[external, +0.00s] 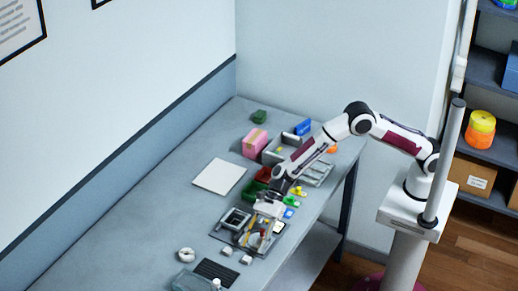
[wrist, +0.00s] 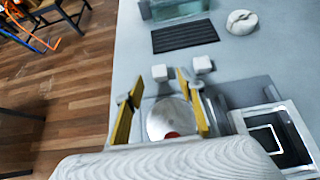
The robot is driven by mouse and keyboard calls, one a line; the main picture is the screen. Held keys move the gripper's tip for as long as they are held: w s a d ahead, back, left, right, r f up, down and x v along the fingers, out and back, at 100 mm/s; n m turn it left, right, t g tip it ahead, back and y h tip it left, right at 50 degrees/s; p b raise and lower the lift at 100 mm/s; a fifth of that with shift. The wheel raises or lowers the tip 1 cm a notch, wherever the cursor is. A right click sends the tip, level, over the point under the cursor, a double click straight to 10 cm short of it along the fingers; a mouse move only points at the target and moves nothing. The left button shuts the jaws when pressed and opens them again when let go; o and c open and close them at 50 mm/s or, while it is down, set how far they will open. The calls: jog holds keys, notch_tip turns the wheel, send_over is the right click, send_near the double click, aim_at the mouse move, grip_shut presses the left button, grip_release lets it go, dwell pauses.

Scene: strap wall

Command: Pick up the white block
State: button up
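Two small white blocks lie side by side on the grey table. In the wrist view the left block (wrist: 160,73) appears just beyond my fingertips, and the right block (wrist: 203,64) is a little to its right. In the external view they show in front of the tray as one block (external: 227,251) and another block (external: 247,260). My gripper (wrist: 159,84) has its yellow-lined fingers spread apart, with no block held between them. In the external view my gripper (external: 251,238) is over the tray area, close to the blocks. Contact with either block cannot be told.
A grey tray (wrist: 250,92) with compartments lies below my gripper, with a round white item (wrist: 168,118) in it. A black ribbed mat (wrist: 185,36) and a white ring-shaped object (wrist: 241,22) lie beyond the blocks. A pink box (external: 255,141) and bins stand farther back.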

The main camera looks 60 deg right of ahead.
aim_at(247, 257)
jog(key=shift+x, duration=2.35)
jog(key=shift+d+f, duration=0.1)
jog(key=c, duration=0.9)
